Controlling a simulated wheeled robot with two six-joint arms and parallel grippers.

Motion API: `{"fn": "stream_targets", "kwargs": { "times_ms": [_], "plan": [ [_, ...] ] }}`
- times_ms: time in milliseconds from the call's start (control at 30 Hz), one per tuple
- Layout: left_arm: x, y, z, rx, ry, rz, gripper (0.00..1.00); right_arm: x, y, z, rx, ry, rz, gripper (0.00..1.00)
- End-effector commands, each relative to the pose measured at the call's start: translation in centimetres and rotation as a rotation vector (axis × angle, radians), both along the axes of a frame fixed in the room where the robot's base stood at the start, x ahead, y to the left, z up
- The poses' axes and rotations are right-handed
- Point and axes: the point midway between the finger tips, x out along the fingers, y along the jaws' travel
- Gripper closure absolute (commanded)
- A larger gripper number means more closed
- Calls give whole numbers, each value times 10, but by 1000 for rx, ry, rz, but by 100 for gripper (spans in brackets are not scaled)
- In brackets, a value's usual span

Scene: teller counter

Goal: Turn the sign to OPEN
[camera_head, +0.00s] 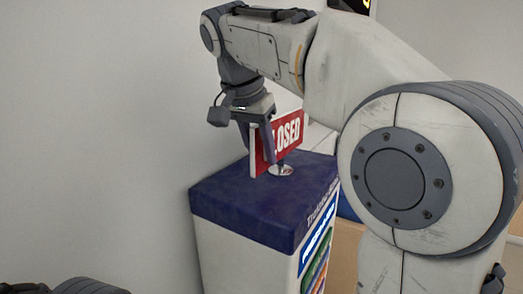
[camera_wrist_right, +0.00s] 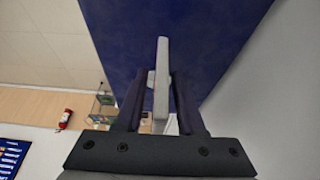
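My right gripper (camera_head: 257,150) points down at the sign's left end. In the right wrist view, the sign (camera_wrist_right: 162,75) is seen edge-on between the two fingers of my right gripper (camera_wrist_right: 160,85). The fingers look spread with narrow gaps beside the board; contact cannot be made out. My left gripper is not in view.
The stand has a dark blue cover and white sides with coloured panels at the right. A plain wall lies behind and to the left. In the right wrist view, a red fire extinguisher (camera_wrist_right: 65,117) stands away on the floor.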

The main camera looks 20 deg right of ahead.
Motion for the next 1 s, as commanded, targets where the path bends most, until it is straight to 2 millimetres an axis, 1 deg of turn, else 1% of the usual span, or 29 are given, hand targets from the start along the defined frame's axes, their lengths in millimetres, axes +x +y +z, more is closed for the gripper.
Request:
{"fn": "stream_targets", "kwargs": {
  "times_ms": [33,67,100,1000],
  "plan": [
    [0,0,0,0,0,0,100,0,0,0,0,0,0,86],
    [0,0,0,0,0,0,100,0,0,0,0,0,0,97],
    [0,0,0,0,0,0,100,0,0,0,0,0,0,100],
    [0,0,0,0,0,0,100,0,0,0,1,-1,0,100]
  ]
}}
